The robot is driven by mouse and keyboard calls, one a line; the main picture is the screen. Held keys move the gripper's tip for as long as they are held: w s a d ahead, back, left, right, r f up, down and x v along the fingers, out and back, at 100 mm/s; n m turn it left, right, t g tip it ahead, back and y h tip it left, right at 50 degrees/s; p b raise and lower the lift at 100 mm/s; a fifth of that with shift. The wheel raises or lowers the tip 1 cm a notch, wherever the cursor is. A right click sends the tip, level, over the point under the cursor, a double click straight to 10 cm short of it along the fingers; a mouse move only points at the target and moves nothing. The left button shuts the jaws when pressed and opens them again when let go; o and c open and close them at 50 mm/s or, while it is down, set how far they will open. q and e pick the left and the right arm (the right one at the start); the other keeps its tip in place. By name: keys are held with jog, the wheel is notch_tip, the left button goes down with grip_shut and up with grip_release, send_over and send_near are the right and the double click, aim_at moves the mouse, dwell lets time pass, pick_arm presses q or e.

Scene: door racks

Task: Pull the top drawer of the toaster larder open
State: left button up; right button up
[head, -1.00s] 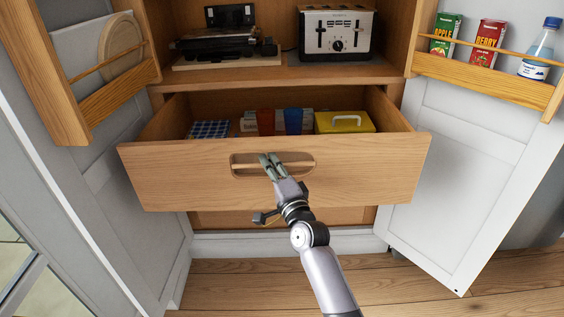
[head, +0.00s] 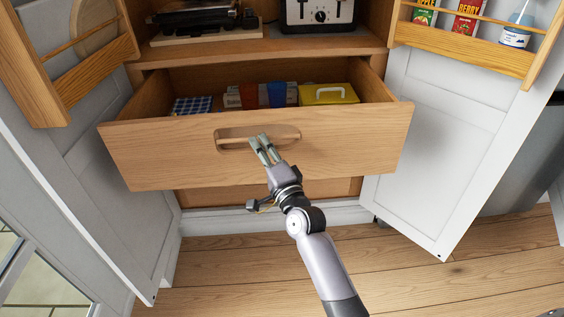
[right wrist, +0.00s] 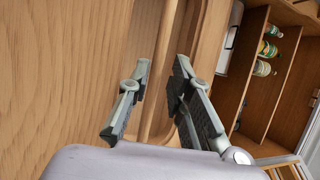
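The top drawer (head: 340,147) of the toaster larder stands pulled out, its wooden front tilted toward me in the head view. Its front has an oval slot with a wooden bar handle (head: 236,141) across it. My right gripper (head: 261,142) is at this slot. In the right wrist view, the fingers of my right gripper (right wrist: 162,75) are spread on either side of the bar (right wrist: 166,60), with gaps showing beside it. The toaster (head: 317,14) stands on the shelf above, its top cut off by the frame. My left gripper is not in view.
The drawer holds a blue checked item (head: 192,106), a red cup (head: 248,95), a blue cup (head: 277,94) and a yellow box (head: 329,95). Open larder doors flank it, the right door (head: 430,150) and the left one (head: 105,180). Wooden floor (head: 420,280) is free in front.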

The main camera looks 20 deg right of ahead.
jog(key=a+v, duration=0.1)
jog(key=v, duration=0.7)
jog(key=shift+d+r, duration=0.15)
jog(key=shift+d, duration=0.35)
